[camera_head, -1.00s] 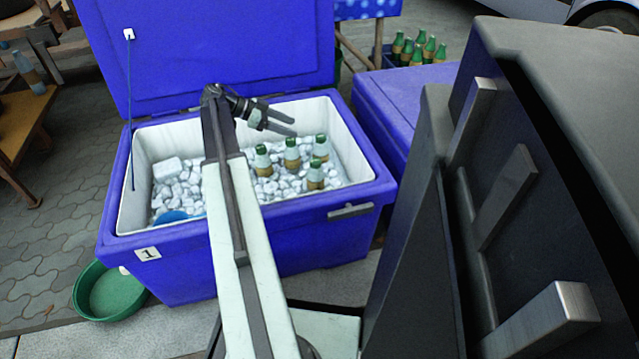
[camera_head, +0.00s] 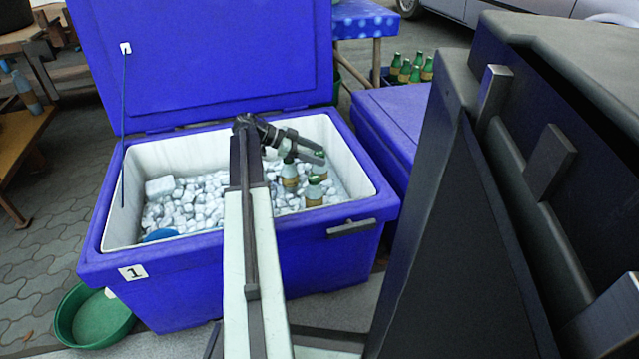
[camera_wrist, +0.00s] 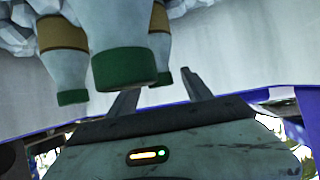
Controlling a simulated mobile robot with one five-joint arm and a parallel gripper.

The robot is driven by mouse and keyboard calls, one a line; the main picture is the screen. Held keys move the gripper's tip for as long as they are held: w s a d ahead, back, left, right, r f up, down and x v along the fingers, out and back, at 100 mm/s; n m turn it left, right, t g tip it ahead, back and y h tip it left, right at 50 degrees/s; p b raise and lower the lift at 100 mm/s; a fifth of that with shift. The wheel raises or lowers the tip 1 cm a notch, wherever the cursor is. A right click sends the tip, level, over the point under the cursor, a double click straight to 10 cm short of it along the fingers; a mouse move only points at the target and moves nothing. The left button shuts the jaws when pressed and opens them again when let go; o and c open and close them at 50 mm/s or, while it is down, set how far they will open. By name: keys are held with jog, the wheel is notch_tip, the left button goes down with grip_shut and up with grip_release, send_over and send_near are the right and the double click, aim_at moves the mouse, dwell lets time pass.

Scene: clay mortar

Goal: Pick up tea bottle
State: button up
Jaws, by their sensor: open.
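Tea bottles with green caps and brownish labels stand in ice in the open blue cooler (camera_head: 240,258). In the head view I see a left bottle (camera_head: 289,182) and a nearer bottle (camera_head: 314,194); my gripper partly covers others. My gripper (camera_head: 317,151) is open and hangs over the bottle tops. In the wrist view the bottles appear cap-down: one large in the middle (camera_wrist: 117,30), one at left (camera_wrist: 66,60) and one partly hidden behind it at right (camera_wrist: 160,50). The gripper fingers (camera_wrist: 158,92) show beyond the middle cap, with nothing visibly held.
The cooler's raised lid (camera_head: 200,60) stands behind. A white block (camera_head: 160,187) and a blue object (camera_head: 160,235) lie in the ice. A second blue cooler (camera_head: 398,108) is at right, with more bottles (camera_head: 413,68) behind. A green basin (camera_head: 95,318) sits on the floor at left.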

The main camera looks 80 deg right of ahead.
grip_shut()
dwell(1.4)
